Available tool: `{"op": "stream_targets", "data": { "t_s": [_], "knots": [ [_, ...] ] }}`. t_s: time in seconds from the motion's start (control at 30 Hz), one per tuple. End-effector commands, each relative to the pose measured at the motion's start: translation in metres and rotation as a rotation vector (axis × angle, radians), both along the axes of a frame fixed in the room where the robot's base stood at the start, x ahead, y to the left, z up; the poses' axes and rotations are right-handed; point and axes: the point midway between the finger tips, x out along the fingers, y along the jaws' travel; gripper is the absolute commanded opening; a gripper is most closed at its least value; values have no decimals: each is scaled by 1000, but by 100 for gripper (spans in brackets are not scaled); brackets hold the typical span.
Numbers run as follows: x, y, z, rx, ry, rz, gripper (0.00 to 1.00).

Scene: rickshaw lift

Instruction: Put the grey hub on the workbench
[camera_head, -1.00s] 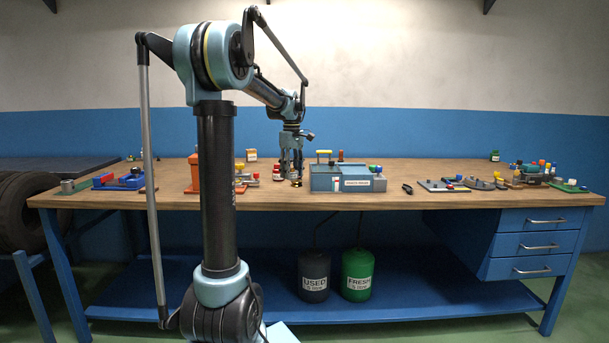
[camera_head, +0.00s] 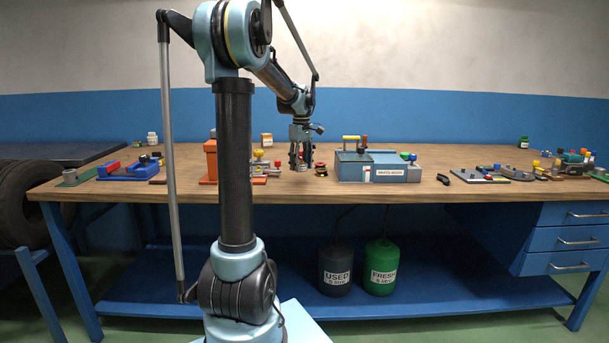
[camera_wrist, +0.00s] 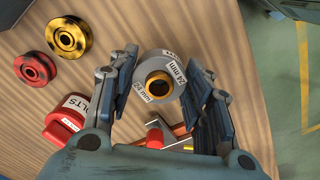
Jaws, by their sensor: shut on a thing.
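The grey hub (camera_wrist: 152,67) is a round grey piece with a brass-coloured bore and white "24 mm" labels. In the wrist view it sits between the two fingers of my gripper (camera_wrist: 165,78), which is shut on it. In the head view my gripper (camera_head: 301,163) points down over the workbench (camera_head: 450,158), left of the blue-grey test bench; the hub is hard to make out there. I cannot tell whether the hub touches the wood.
A yellow pulley (camera_wrist: 69,37), a red pulley (camera_wrist: 35,69) and a red bolts jar (camera_wrist: 65,117) stand close to the hub. The test bench (camera_head: 378,168) is to the right, an orange stand (camera_head: 209,162) to the left. The bench edge is near.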

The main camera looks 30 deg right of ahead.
Motion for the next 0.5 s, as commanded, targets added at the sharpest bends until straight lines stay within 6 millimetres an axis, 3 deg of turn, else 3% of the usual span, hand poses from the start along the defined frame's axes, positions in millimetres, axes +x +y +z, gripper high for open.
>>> {"op": "stream_targets", "data": {
  "t_s": [0.5],
  "knots": [
    [3, 5, -48, 0, 0, 8, 12]
  ]
}}
